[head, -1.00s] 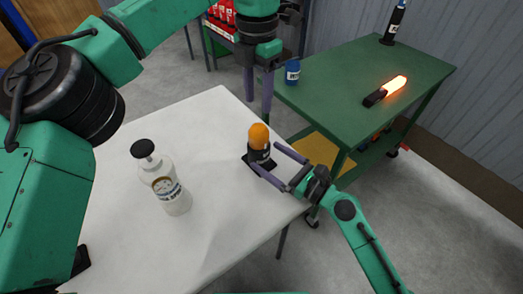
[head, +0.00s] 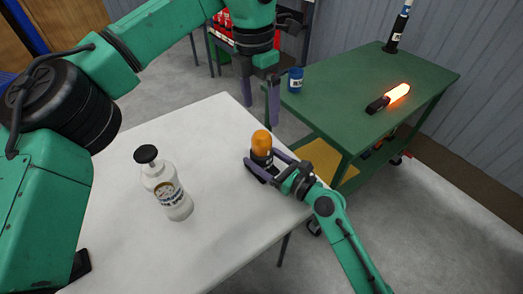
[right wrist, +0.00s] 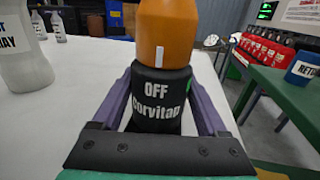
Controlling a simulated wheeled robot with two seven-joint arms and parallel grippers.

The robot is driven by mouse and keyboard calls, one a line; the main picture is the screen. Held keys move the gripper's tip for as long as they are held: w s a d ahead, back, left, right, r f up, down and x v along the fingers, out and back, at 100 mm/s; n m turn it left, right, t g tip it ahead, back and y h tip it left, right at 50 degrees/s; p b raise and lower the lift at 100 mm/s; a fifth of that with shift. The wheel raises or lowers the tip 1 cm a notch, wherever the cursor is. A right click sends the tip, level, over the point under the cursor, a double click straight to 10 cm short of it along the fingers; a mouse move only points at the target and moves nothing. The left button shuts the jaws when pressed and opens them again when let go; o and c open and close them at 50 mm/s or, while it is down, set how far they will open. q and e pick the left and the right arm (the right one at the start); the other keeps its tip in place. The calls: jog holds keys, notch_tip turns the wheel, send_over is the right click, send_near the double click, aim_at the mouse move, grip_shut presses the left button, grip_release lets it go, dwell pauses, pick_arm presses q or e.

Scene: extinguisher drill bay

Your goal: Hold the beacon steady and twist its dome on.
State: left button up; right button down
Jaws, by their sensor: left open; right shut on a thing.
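The beacon stands upright near the right edge of the white table. Its black base (right wrist: 160,98) reads "OFF" and "Corvitap" in the right wrist view. The orange dome (head: 261,143) sits on top of the base, with a white mark on its lower side (right wrist: 160,55). Whether the dome is locked or only resting cannot be told. My right gripper (head: 262,168) is shut on the base, one purple finger on each side.
A white pump bottle (head: 168,185) stands on the white table (head: 215,235) left of the beacon.

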aim_at(258, 134)
jog(key=shift+a, duration=0.1)
pick_arm(q)
jog(key=s+a+m+t+h, duration=0.1)
jog(key=a+m+h, duration=0.3)
jog(key=a+m, duration=0.1)
jog(key=x, duration=1.2)
jog(key=shift+d, duration=0.3)
jog(key=c, duration=1.4)
